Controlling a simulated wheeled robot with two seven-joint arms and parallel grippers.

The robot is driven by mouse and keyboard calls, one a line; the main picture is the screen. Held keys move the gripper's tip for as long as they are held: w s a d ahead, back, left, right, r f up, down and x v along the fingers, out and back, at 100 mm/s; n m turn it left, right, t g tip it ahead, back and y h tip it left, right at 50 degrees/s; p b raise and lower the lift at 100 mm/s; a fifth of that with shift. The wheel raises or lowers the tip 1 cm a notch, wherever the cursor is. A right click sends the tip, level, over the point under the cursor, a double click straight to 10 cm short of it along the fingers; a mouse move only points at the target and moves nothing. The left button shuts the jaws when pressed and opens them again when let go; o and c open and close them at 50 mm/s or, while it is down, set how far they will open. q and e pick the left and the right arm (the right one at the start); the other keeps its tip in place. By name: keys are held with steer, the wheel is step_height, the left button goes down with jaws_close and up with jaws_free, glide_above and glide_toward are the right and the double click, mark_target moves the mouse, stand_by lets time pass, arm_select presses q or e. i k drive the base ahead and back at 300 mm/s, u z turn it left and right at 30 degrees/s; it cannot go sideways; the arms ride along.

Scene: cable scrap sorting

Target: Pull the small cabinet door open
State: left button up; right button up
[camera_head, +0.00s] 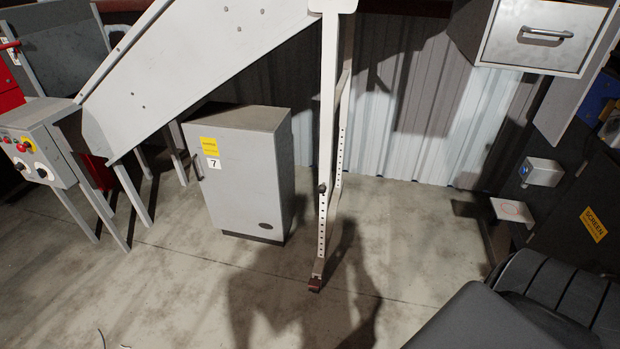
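The small grey cabinet (243,180) stands on the floor left of centre, under a sloping grey chute. Its door carries a yellow label and a white label with the number 7. A dark upright handle (196,167) is at the door's left edge. The door looks closed against the body. Neither of my grippers shows in the head view, so I cannot see where they are relative to the cabinet.
A perforated grey post (327,150) stands just right of the cabinet. A control box (38,150) on legs is at the left. A black ribbed conveyor (540,300) fills the lower right. A grey drawer (540,38) hangs upper right. The concrete floor in front is clear.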

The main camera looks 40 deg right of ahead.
mark_target(235, 169)
steer(key=z, duration=1.05)
steer(key=k, duration=0.6)
steer(key=u, duration=0.3)
steer(key=i, duration=0.65)
steer(key=u, duration=0.8)
steer(key=i, duration=1.55)
steer(key=z, duration=1.25)
steer(key=i, duration=0.4)
steer(key=z, duration=0.45)
